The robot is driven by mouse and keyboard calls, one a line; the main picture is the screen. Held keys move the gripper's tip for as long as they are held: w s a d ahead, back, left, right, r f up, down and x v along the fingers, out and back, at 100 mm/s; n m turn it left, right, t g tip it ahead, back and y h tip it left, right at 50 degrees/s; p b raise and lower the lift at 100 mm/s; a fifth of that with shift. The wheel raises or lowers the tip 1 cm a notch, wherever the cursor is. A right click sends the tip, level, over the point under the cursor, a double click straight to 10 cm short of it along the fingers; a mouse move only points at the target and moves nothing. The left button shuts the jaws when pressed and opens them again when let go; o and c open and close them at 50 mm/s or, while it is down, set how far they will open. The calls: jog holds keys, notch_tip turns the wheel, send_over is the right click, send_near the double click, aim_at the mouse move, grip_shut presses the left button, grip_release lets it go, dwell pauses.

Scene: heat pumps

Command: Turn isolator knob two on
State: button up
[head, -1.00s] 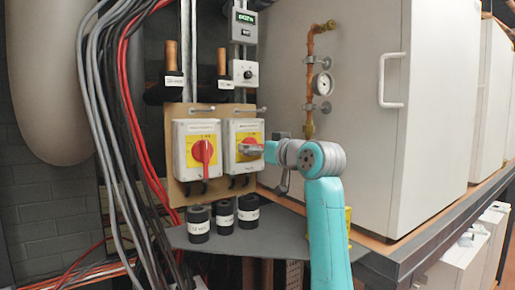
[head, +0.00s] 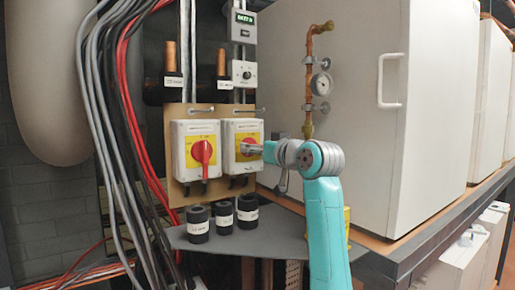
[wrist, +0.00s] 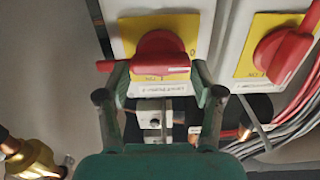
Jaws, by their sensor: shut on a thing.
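Two isolators with red knobs on yellow plates sit side by side on a board. My gripper (head: 258,149) is at the right-hand isolator (head: 231,134), coming from the right. In the wrist view, my gripper (wrist: 160,80) has its fingers at either side of that isolator's red knob (wrist: 158,52) and is shut on it. The knob's handle lies sideways across the wrist picture. In the head view my fingers partly hide this knob. The other isolator's knob (head: 202,152) has its handle pointing down in the head view; it also shows in the wrist view (wrist: 283,55), untouched.
A white cabinet (head: 355,60) stands behind my arm, with a copper pipe and gauge (head: 321,84) on its left. Black cylinders (head: 222,215) stand on the grey shelf (head: 262,236) below the isolators. Hanging cables (head: 105,100) run down at left. A brass fitting (wrist: 35,158) shows in the wrist view.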

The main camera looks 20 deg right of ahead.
jog(key=shift+a+m, duration=0.1)
jog(key=shift+m, duration=0.2)
jog(key=m, duration=0.4)
jog(key=shift+w, duration=0.1)
jog(key=shift+f+m, duration=0.1)
jog(key=shift+m, duration=6.4)
